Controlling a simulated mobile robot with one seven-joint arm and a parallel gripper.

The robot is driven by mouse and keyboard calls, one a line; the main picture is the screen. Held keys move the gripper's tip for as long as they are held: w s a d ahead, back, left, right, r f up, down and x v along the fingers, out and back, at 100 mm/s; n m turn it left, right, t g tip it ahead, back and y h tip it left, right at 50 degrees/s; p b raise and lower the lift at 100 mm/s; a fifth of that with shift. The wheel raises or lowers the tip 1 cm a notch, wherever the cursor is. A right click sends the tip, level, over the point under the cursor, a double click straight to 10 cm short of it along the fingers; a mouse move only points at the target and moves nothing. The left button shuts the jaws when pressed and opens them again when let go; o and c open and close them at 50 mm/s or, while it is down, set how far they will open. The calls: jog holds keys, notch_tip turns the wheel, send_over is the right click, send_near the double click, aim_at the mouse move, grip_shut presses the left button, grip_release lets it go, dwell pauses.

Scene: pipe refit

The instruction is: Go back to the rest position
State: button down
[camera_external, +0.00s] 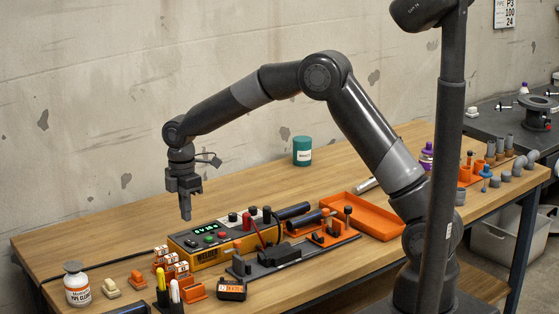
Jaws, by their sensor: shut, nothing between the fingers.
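My gripper (185,210) is shut and empty, pointing down from the arm at the left part of the workbench. It hangs over the back left corner of the yellow and grey welder box (209,255), which has a green lit display and several buttons. I cannot tell exactly how high the fingertips are above the bench. My arm reaches from its base at the front right, up to a high elbow and down to the left.
The wooden bench (120,235) holds an orange tray (364,213), a green jar (302,151), a white cleaner bottle (77,287), a pen holder (170,300) and a dark clamp fixture (280,254). Pipe fittings (505,168) lie at the right. The back left bench is clear.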

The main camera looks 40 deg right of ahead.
notch_tip(320, 180, up, 8)
jog(key=s+d+r+m+t, duration=0.2)
jog(key=s+d+r+m, duration=0.3)
jog(key=d, duration=0.4)
jog(key=s+d+r+m+t, duration=0.1)
jog(key=s+d+r+m, duration=0.2)
jog(key=s+d+r, duration=0.55)
jog(key=s+d+f+m+t, duration=0.1)
jog(key=s+d+m, duration=0.4)
jog(key=s, duration=0.4)
jog(key=s+d+f+m+t, duration=0.2)
jog(key=s+d+m, duration=0.3)
jog(key=s, duration=0.4)
jog(key=shift+s+d+f, duration=0.15)
jog(key=shift+d, duration=0.7)
dwell(0.4)
